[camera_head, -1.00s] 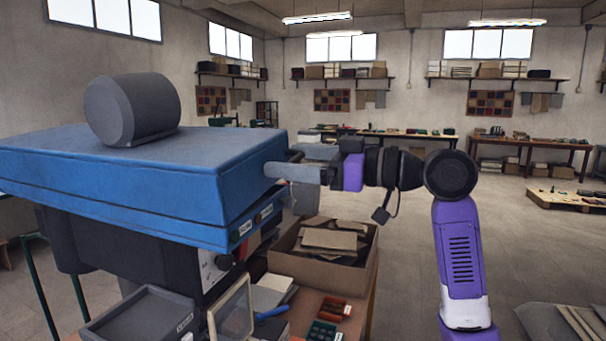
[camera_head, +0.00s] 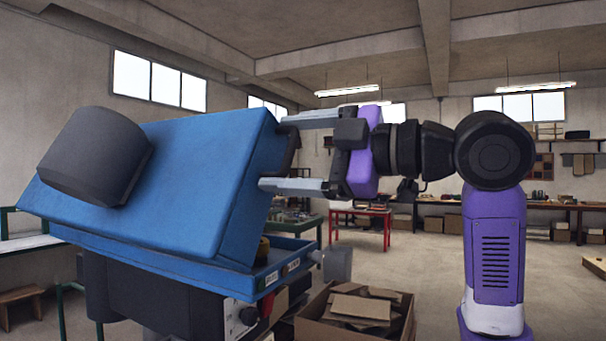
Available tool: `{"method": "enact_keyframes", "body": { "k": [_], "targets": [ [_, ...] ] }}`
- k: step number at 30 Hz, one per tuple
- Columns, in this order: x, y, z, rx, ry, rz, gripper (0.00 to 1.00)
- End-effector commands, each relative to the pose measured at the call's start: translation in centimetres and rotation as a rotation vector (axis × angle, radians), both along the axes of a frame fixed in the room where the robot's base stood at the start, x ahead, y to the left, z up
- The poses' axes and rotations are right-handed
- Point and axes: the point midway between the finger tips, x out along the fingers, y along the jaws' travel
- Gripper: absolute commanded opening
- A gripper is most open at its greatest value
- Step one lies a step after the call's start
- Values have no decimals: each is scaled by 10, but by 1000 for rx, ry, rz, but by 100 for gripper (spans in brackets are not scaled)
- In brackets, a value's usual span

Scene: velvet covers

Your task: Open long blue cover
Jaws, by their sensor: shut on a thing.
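The long blue cover (camera_head: 195,170) is a thick blue lid, tilted up at its right end, above a blue lower body (camera_head: 255,280). A gap shows between them at the right, while they meet or nearly meet toward the left. A dark handle (camera_head: 290,150) is on the cover's right face. My gripper (camera_head: 300,152) reaches in from the right, with its grey fingers above and below the handle. It is shut on the cover at this handle; the exact contact is partly hidden.
A dark grey rounded block (camera_head: 95,158) sits on the cover's left part. A cardboard box (camera_head: 355,315) with flat pieces stands below my gripper. A red table (camera_head: 360,215) is behind. The floor to the right is mostly clear.

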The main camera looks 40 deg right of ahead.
Motion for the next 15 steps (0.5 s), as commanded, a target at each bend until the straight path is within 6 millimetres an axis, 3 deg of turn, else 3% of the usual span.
{"method": "enact_keyframes", "body": {
  "k": [6, 15],
  "targets": [
    [-11, 32, -1, -168, -50, 8, 12],
    [-20, 57, -1, -314, -102, 7, 12]
  ]
}}
